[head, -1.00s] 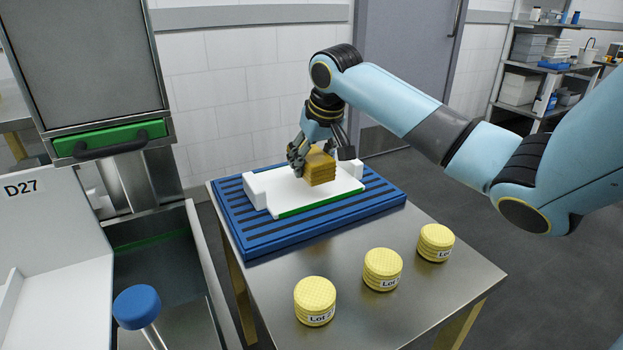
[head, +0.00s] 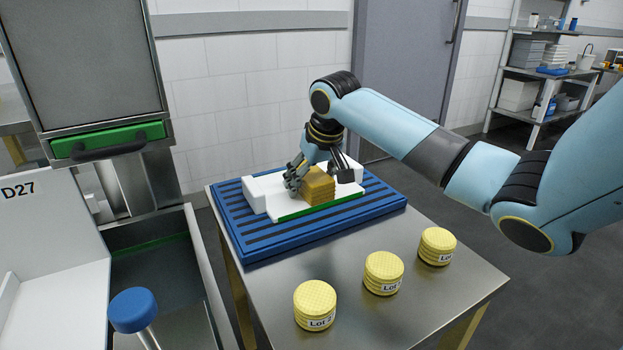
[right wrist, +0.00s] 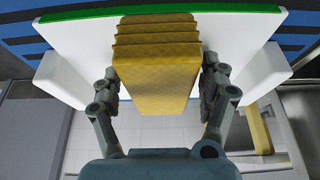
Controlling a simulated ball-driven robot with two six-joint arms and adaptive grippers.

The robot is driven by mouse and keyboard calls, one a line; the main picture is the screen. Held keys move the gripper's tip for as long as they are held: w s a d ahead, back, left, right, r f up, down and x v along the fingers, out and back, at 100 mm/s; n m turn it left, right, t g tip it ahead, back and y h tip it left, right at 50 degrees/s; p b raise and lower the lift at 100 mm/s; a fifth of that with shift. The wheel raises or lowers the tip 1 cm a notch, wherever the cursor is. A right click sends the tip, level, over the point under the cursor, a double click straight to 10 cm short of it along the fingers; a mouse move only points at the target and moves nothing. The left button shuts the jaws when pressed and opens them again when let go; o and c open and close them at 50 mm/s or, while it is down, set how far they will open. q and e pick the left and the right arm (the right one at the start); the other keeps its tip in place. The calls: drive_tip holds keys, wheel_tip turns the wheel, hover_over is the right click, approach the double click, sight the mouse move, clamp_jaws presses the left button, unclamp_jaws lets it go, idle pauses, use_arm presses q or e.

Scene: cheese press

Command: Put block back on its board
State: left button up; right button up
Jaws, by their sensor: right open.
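The block (head: 317,187) is a tan, ridged piece standing on the white board (head: 283,206), which has a green front edge. In the right wrist view the block (right wrist: 157,70) fills the middle, with the board (right wrist: 78,62) behind it. My right gripper (head: 318,178) is open, with one finger on each side of the block; it also shows in the right wrist view (right wrist: 160,88). My left gripper is not in view.
The board lies on a blue slatted rack (head: 235,225) on a steel table (head: 400,225). Several yellow round cheeses stand along the table's front, one labelled Lot 2 (head: 315,305). A press with a green bar (head: 108,141) and a blue knob (head: 133,310) stand at the left.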

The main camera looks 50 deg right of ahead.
drive_tip(key=p+v, duration=0.3)
drive_tip(key=v, duration=0.9)
drive_tip(key=shift+r, duration=0.1)
drive_tip(key=shift+s, duration=0.1)
